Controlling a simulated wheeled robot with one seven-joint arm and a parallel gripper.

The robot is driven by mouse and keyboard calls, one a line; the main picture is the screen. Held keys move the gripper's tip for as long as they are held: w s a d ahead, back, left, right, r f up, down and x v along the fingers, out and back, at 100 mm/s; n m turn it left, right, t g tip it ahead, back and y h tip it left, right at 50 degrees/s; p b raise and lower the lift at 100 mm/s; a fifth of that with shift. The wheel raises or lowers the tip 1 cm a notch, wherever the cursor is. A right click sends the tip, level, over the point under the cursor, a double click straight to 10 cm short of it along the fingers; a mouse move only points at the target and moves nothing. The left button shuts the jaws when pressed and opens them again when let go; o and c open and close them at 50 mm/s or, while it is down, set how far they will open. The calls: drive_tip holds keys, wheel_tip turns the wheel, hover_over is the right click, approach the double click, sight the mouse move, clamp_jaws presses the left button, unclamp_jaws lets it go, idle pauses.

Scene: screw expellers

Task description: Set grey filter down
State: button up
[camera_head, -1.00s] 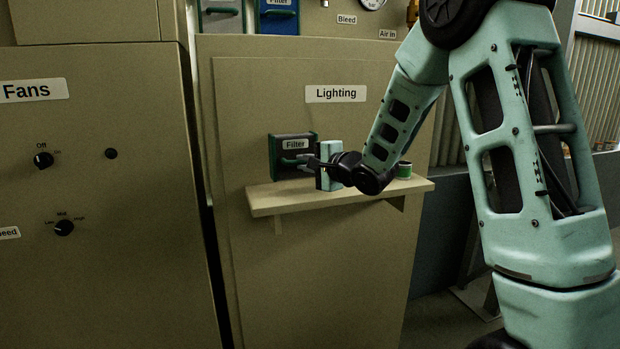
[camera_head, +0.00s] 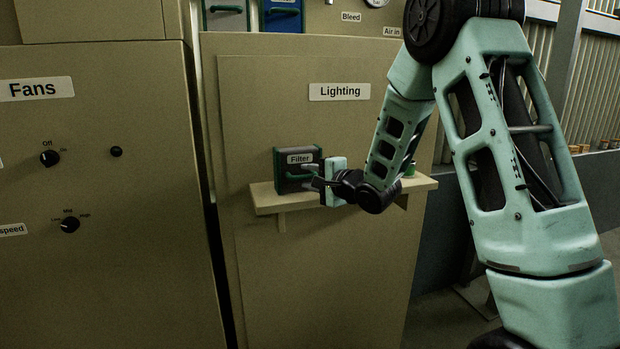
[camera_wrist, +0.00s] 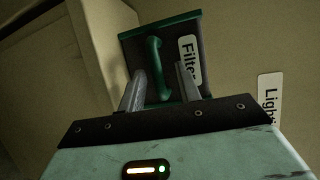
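The grey filter (camera_head: 297,169) is a dark grey box with green edges, a green handle and a "Filter" label. It stands upright on the small shelf (camera_head: 270,203) below the "Lighting" label. My gripper (camera_head: 313,177) is at the filter's front, on the handle side. In the wrist view, the two fingers of my gripper (camera_wrist: 160,85) are spread apart, with the green handle (camera_wrist: 155,68) of the filter (camera_wrist: 172,50) between them. There is space beside the handle, so the fingers do not clamp it.
A green can-like item (camera_head: 409,169) sits at the shelf's right end, partly behind my arm. A grey filter (camera_head: 226,14) and a blue filter (camera_head: 281,14) are at the top. The "Fans" cabinet (camera_head: 100,250) stands at left.

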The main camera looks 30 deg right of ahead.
drive_tip(key=s+d+r+b, duration=0.1)
drive_tip(key=s+b, duration=0.1)
drive_tip(key=s, duration=0.9)
drive_tip(key=shift+s+d+r+b, duration=0.25)
drive_tip(key=shift+s+b, duration=0.05)
drive_tip(key=shift+b, duration=0.1)
drive_tip(key=s+a+f+n+g, duration=0.2)
drive_tip(key=a+f+n+g, duration=0.15)
drive_tip(key=a, duration=0.35)
drive_tip(key=s+a+f+n+g, duration=0.2)
drive_tip(key=a+n, duration=0.3)
drive_tip(key=a, duration=0.2)
drive_tip(key=s+a+f+n+g, duration=0.2)
drive_tip(key=a+f+n+g, duration=0.15)
drive_tip(key=a, duration=0.35)
drive_tip(key=s+a+f+n+g+h+b, duration=0.1)
drive_tip(key=s+a+f+n+g, duration=0.1)
drive_tip(key=s+n, duration=0.4)
drive_tip(key=s+a+f+n+g+b, duration=0.1)
drive_tip(key=s+a+n+g, duration=0.4)
drive_tip(key=s, duration=1)
drive_tip(key=shift+s+a+f+n+h, duration=0.25)
drive_tip(key=shift+a+f+n+h, duration=0.15)
drive_tip(key=shift+a+f+n, duration=0.65)
